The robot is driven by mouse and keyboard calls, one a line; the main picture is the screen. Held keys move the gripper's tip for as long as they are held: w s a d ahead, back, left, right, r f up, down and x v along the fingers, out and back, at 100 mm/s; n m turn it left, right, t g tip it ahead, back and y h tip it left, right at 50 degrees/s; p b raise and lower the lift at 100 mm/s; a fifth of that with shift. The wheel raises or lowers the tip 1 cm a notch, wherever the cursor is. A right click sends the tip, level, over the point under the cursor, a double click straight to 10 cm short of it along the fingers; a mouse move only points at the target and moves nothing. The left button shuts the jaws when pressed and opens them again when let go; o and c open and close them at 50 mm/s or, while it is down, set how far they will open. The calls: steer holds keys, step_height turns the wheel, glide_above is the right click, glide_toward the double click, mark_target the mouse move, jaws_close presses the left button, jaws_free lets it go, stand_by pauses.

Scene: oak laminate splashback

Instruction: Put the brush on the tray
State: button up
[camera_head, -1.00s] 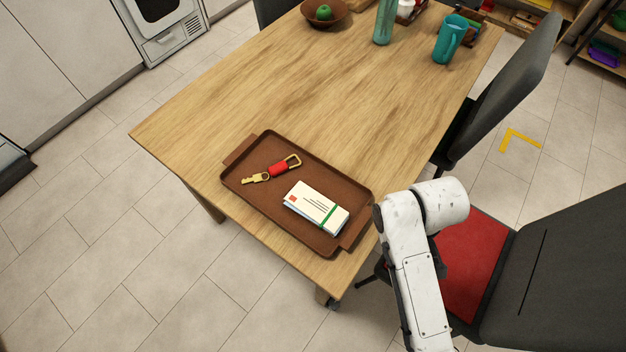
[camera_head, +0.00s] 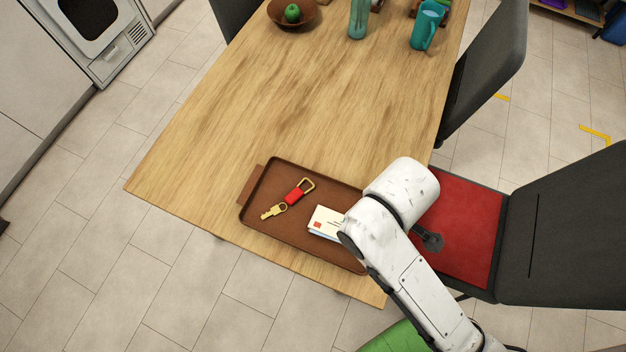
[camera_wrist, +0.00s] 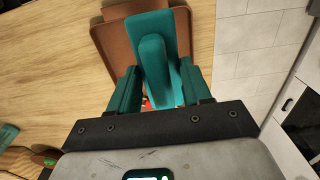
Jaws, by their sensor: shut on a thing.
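The brush (camera_wrist: 152,50) is teal, with a long raised part along its middle. In the wrist view it lies between the teal fingers of my gripper (camera_wrist: 159,72), which is shut on it. The brown tray (camera_wrist: 105,42) shows behind and below the brush. In the head view the tray (camera_head: 270,181) lies at the near end of the wooden table, its right part covered by my arm. The brush and my gripper are hidden there behind the arm.
Keys with a red fob (camera_head: 294,197) and partly hidden white envelopes (camera_head: 325,222) lie on the tray. A bowl (camera_head: 283,18) with a green apple, a bottle (camera_head: 358,20) and a teal jug (camera_head: 427,25) stand far off. A red-seated chair (camera_head: 470,235) is at right.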

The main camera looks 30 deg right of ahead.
steer(key=w+f, duration=0.3)
steer(key=w, duration=0.1)
steer(key=w+f, duration=0.3)
steer(key=w, duration=0.2)
steer(key=w+f, duration=0.3)
steer(key=w, duration=0.1)
steer(key=shift+w+d+f, duration=0.15)
steer(key=shift+w+d, duration=0.05)
steer(key=shift+d, duration=0.2)
steer(key=shift+w+f, duration=0.15)
steer(key=shift+f, duration=0.8)
steer(key=shift+w+f, duration=0.1)
steer(key=shift+f, duration=0.8)
steer(key=o, duration=1)
steer(key=shift+f, duration=0.1)
